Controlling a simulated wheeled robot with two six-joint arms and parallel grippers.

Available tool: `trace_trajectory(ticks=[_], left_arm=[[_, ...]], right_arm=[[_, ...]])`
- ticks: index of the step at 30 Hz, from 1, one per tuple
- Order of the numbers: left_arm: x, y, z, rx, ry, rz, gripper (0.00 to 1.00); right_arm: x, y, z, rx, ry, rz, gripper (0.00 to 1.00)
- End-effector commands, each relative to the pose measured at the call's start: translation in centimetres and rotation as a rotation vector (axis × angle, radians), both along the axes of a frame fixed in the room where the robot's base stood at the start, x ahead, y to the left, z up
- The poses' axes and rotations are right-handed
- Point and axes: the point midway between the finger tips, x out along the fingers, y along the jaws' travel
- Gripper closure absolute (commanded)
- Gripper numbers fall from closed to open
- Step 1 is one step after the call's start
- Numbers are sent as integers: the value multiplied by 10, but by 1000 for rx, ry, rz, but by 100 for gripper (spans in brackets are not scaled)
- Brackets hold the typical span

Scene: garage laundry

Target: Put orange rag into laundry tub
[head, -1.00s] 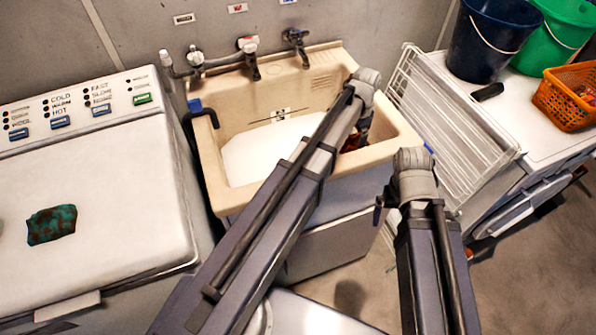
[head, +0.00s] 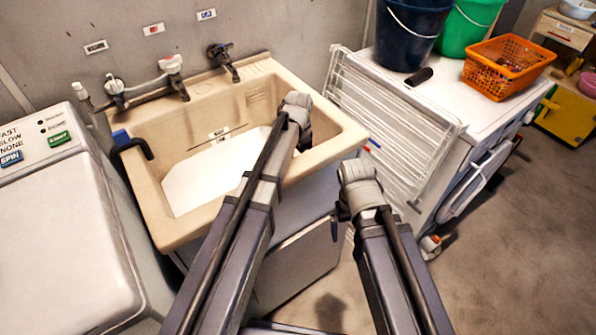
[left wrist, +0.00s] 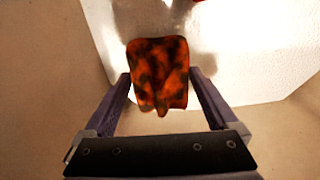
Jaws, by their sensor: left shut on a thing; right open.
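The orange rag (left wrist: 160,72), blotched with dark patches, hangs between the fingers of my left gripper (left wrist: 161,84) in the left wrist view. That gripper is shut on it. The beige laundry tub (head: 348,136) stands against the wall in the head view, with a white patch on its floor. My left wrist is over the tub's right part; its fingers and the rag are hidden in the head view. Tub walls (left wrist: 45,90) surround the rag in the left wrist view. My right gripper (head: 340,216) is open in front of the tub's front right corner, outside it.
A white washer (head: 60,230) stands left of the tub. A white wire rack (head: 395,115) leans at its right. Beyond are a white cabinet top (head: 455,110), a dark blue bucket (head: 408,38), a green bucket (head: 465,30) and an orange basket (head: 510,62). Floor at right is open.

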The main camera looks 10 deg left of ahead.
Motion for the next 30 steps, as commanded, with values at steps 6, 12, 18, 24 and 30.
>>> trace_trajectory(ticks=[6,12,18,24,30], left_arm=[[0,0,-31,0,0,0,63],[0,0,-29,0,0,0,63],[0,0,-33,0,0,0,63],[0,0,-39,0,0,0,63],[0,0,-42,0,0,0,63]], right_arm=[[0,0,-31,0,0,0,0],[0,0,-29,0,0,0,0],[0,0,-33,0,0,0,0],[0,0,-39,0,0,0,0],[0,0,-42,0,0,0,0]])
